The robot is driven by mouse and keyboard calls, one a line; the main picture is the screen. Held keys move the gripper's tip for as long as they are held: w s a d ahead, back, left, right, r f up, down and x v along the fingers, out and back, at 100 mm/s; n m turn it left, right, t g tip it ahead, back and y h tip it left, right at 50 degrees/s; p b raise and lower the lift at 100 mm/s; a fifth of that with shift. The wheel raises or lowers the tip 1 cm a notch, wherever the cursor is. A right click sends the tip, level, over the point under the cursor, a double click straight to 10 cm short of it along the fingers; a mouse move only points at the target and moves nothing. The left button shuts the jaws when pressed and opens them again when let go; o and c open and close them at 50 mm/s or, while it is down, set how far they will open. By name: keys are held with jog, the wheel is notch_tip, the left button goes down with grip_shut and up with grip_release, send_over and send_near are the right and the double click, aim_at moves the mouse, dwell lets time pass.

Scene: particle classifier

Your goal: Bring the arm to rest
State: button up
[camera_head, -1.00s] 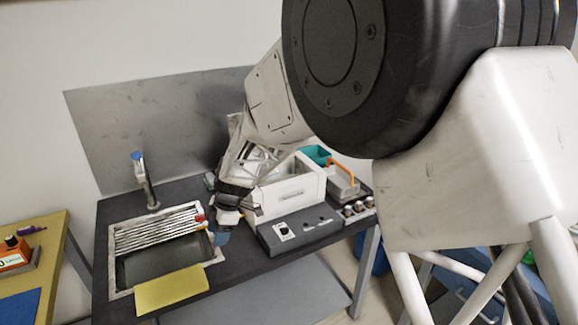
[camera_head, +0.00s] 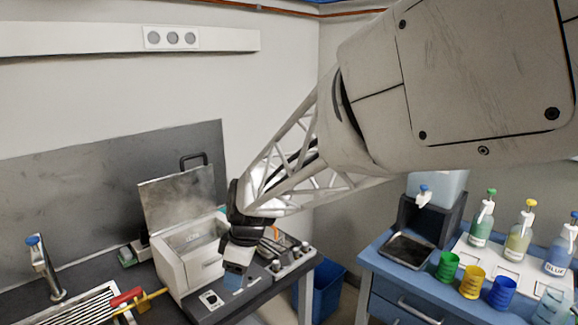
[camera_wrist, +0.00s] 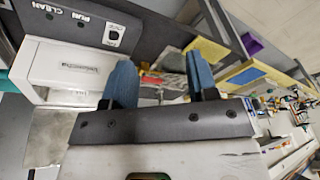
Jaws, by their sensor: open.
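My gripper (camera_head: 236,277) is in the middle of the head view, at the end of my arm, in front of the white machine (camera_head: 187,268) with its grey lid raised. Its blue fingers (camera_wrist: 161,84) stand apart in the wrist view, with nothing between them. The gripper is open and empty. The white machine also shows at the upper left of the wrist view (camera_wrist: 62,72). I cannot tell the exact gap between the gripper and the machine's front panel.
A sink with a metal rack (camera_head: 85,306) and a tap (camera_head: 44,268) lie to the left. A blue cabinet (camera_head: 392,296) at right bears coloured bottles (camera_head: 482,224) and cups (camera_head: 471,282). A blue bin (camera_head: 325,287) stands between the benches. A grey backsplash (camera_head: 85,190) rises behind.

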jog(key=s+d+r+m+t+h, duration=0.1)
jog(key=s+d+m, duration=0.4)
jog(key=d, duration=0.5)
jog(key=s+d+r+m+t+h, duration=0.1)
jog(key=s+d+r+m, duration=0.1)
jog(key=s+d+m, duration=0.4)
jog(key=s+d+r+m+t+h, duration=0.1)
jog(key=s+d+r+m, duration=0.1)
jog(key=s+d+m, duration=0.4)
jog(key=s+d, duration=0.5)
jog(key=d, duration=0.3)
jog(key=shift+r, duration=0.15)
